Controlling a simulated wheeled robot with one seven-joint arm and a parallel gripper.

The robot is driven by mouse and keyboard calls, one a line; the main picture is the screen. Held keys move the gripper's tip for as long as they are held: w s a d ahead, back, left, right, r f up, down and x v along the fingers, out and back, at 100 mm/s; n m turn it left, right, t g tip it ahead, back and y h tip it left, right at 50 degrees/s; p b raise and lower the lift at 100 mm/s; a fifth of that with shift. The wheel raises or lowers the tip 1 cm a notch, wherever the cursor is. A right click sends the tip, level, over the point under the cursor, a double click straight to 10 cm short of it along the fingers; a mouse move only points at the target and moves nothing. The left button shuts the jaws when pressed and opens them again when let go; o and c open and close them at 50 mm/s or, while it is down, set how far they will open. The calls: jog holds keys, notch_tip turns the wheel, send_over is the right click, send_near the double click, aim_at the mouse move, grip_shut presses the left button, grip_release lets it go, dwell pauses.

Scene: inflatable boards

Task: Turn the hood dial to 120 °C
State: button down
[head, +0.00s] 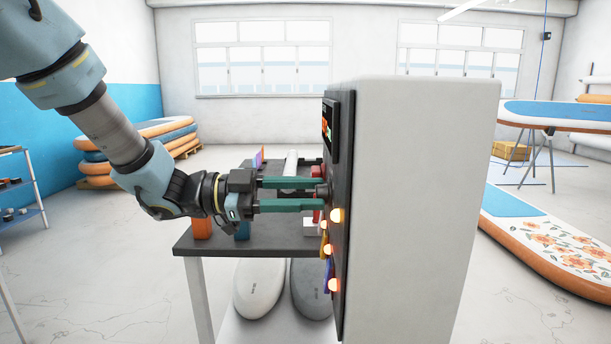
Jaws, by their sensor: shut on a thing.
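A tall light-grey cabinet (415,210) stands right of centre, with its dark control panel (340,230) turned left and seen nearly edge-on. My gripper (322,196) reaches it from the left with two green fingers, their tips at the panel. The fingers are shut on a small dark dial (325,190), mostly hidden between the tips and seen from the side. Its pointer and scale markings cannot be seen. A display (331,128) with orange and green marks sits higher on the panel; its reading is not legible at this angle.
A dark-topped table (215,236) stands behind the gripper, bearing small coloured items. Pale and grey rounded objects (260,290) lie below it. Stacked boards (140,145) are at the back left. A flowered board (550,240) lies at the right. Floor at the left is partly clear.

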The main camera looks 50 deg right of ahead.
jog(key=shift+n+p, duration=0.6)
jog(key=shift+f+n, duration=0.1)
jog(key=shift+n, duration=0.2)
jog(key=shift+c, duration=2.3)
grip_release()
jog(key=shift+w, duration=0.1)
jog(key=b+v, duration=0.2)
jog(key=v, duration=0.8)
jog(key=shift+w+a, duration=0.25)
